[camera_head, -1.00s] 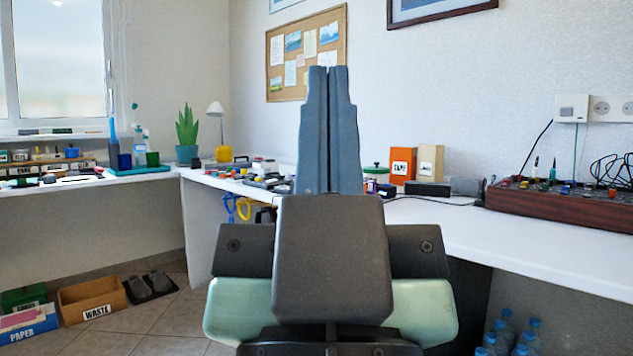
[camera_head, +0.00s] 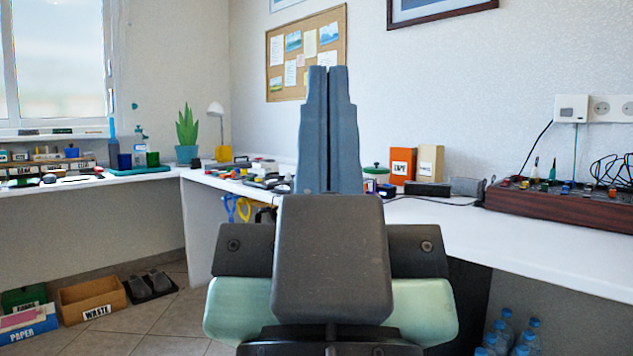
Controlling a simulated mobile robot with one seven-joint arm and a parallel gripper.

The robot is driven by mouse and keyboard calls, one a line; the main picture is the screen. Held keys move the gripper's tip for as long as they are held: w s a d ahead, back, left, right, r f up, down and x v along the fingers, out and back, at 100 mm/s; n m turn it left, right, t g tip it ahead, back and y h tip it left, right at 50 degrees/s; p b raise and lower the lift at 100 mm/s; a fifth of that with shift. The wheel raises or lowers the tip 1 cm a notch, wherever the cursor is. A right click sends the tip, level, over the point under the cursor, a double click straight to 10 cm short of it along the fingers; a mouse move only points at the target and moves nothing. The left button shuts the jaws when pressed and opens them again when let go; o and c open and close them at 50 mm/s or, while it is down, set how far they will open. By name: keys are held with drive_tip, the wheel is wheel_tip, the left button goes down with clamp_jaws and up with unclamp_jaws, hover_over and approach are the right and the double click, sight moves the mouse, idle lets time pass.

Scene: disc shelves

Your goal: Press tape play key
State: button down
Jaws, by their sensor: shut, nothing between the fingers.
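My gripper (camera_head: 328,70) is shut and empty. It points up in the middle of the view, its two grey-blue fingers side by side, in front of the desk and wall. I cannot make out a tape player or a play key. Small dark and coloured items (camera_head: 268,180) lie on the white desk just left of my gripper, too small to tell apart. My gripper and arm hide the part of the desk behind them.
The white desk (camera_head: 460,222) runs to the right, its front part bare. An orange box (camera_head: 402,165), a cream box (camera_head: 430,163) and a brown console with knobs and cables (camera_head: 560,207) stand on it. Bottles (camera_head: 510,335) and a waste box (camera_head: 92,300) are on the floor.

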wheel_tip(320, 180, up, 54)
drive_tip(key=p, duration=5.4)
drive_tip(key=shift+r, duration=0.15)
